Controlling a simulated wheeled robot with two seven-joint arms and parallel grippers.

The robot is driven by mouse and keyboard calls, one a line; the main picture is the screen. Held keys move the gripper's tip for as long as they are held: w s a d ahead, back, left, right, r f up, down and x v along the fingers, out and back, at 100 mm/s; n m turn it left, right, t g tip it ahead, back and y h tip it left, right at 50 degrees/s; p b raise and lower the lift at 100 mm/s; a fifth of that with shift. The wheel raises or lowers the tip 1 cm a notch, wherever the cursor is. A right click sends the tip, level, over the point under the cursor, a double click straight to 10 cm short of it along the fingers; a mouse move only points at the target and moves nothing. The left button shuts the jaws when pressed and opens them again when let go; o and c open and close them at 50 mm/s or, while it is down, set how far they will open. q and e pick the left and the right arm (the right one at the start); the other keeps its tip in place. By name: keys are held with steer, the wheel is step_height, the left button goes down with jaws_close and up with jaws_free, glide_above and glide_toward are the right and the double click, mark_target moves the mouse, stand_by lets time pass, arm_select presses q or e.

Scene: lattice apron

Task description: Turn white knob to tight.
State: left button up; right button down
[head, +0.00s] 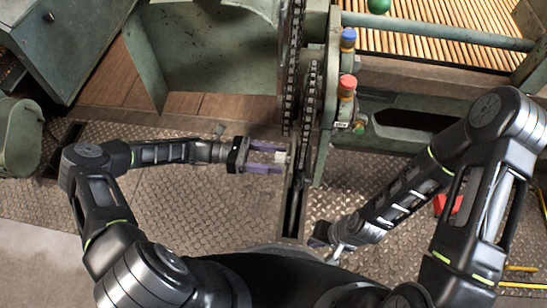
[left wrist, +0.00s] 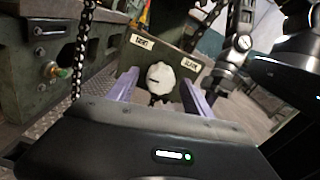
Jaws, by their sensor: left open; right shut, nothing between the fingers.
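The white knob (left wrist: 160,78) sits on a greenish panel (left wrist: 170,50), between the purple fingers of my left gripper (left wrist: 159,84) in the left wrist view. A short dark mark shows on the left of its face. Two white labels are above it, one upper left (left wrist: 142,42) and one upper right (left wrist: 191,64); their small lettering is hard to read. In the head view the knob (head: 281,157) is a pale piece between the open fingers of my left gripper (head: 285,157). I cannot tell whether they touch it. My right gripper (head: 338,247) is shut and empty, low and to the right.
Black chains (head: 308,110) run beside the panel. Red-topped (head: 347,86) and blue-topped (head: 348,38) knobs stand on the machine at the right. A red object (head: 447,204) lies by my right arm. The diamond-plate floor (head: 190,205) is open below my left arm.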

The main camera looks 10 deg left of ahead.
arm_select(q)
steer(key=shift+c, duration=0.2)
jaws_close()
stand_by(0.3)
